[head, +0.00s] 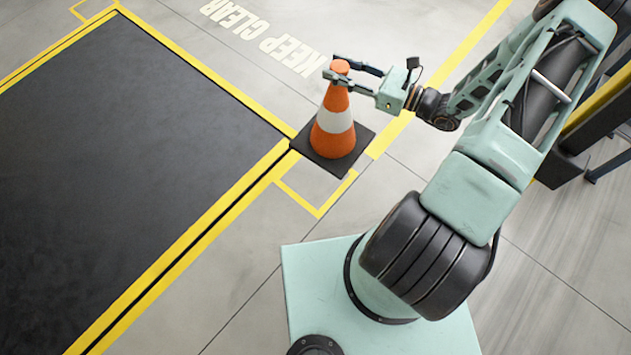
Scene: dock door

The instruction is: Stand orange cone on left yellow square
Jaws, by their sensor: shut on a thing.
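The orange cone (334,139) with a white band and a black square base stands upright near the picture's middle. My gripper (338,67) is shut on its tip from the right, one finger on each side. The cone's base overlaps the upper part of the near yellow square (319,212), an outline at the dark plate's right corner. I cannot tell whether the base touches the floor or hangs just above it. Another yellow square (76,12) shows partly at the top left, by the plate's far corner, with nothing in its visible part.
A large dark plate (130,190) with yellow borders fills the left. White "KEEP CLEAR" lettering (262,35) lies on the grey floor behind the cone. A yellow line (440,75) runs behind my gripper. A dark and yellow structure (590,120) stands at the right edge.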

